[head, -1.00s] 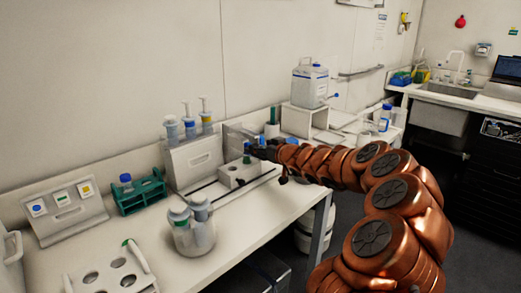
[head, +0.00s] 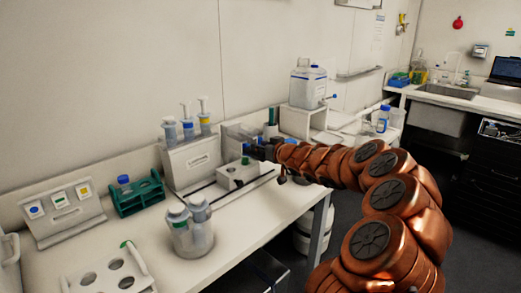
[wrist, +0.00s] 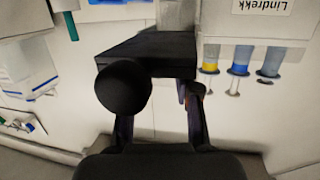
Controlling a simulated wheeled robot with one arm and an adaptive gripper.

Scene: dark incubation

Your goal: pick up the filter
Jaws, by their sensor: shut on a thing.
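In the wrist view my gripper (wrist: 158,105) is shut on a black block-like thing with a round dark disc at its near end, which I take as the filter (wrist: 150,48). It lies across the fingertips, and its far side is hidden. In the head view my gripper (head: 257,152) is small and dark at the back of the bench, just behind a white block (head: 238,175) with a green-topped piece. The filter cannot be made out in the head view.
A white rack (head: 192,165) with several capped syringes stands left of my gripper. A green tube rack (head: 138,196) and a bottle cluster (head: 190,230) are on the bench (head: 245,220). A white stand with a jug (head: 308,83) is behind to the right.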

